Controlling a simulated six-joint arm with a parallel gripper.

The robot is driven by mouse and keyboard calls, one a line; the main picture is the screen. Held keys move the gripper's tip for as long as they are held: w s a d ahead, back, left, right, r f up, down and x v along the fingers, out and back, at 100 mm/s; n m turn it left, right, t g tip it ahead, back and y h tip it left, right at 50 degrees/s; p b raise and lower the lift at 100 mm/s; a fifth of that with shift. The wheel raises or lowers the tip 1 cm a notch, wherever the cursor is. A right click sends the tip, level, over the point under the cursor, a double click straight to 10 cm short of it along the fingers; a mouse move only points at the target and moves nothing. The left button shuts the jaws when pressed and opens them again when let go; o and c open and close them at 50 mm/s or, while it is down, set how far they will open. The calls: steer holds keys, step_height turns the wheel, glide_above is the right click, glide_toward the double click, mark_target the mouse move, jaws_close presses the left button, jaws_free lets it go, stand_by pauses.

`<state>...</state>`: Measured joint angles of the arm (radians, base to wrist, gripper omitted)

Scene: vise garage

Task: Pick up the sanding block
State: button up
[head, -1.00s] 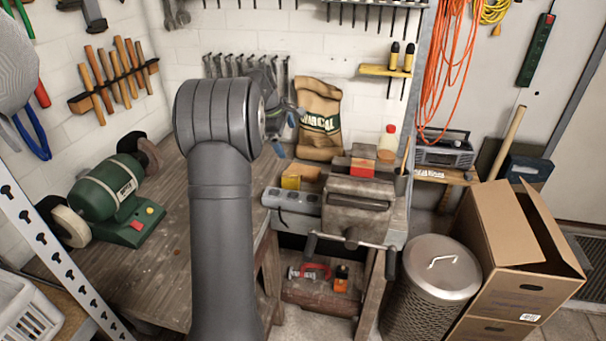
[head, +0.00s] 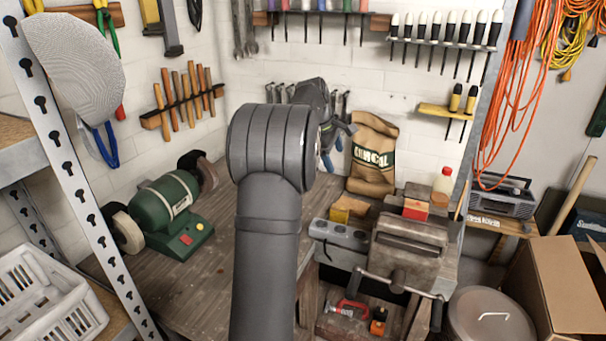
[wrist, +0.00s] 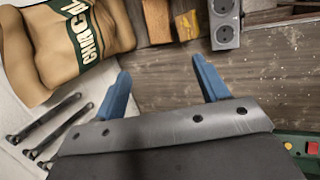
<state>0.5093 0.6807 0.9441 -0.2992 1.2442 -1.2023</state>
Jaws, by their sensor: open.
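A tan-brown block (head: 356,204) and a smaller yellow block (head: 340,215) lie together on the workbench, in front of the paper sack and behind the grey socket strip. In the wrist view the brown block (wrist: 157,20) and the yellow block (wrist: 187,25) are at the top edge, the brown one partly cut off. One of these looks like the sanding block; I cannot tell which for sure. My gripper (wrist: 160,68) has its two blue fingers apart, with nothing between them, above the bench and short of the blocks. In the head view my arm partly hides it.
The charcoal sack (head: 373,155) stands by the wall. A green bench grinder (head: 160,210) is at the left. The bench between grinder and arm is clear.

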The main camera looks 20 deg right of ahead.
steer(key=g+y, duration=0.1)
steer(key=y, duration=0.3)
glide_above(353, 204)
steer(key=shift+m, duration=0.3)
step_height(353, 204, down, 14)
steer(key=shift+w+a+r, duration=0.15)
steer(key=shift+r, duration=0.05)
steer(key=shift+d+f, duration=0.2)
steer(key=shift+f, duration=0.45)
step_height(353, 204, down, 7)
steer(key=shift+f, duration=0.15)
steer(key=c, duration=0.7)
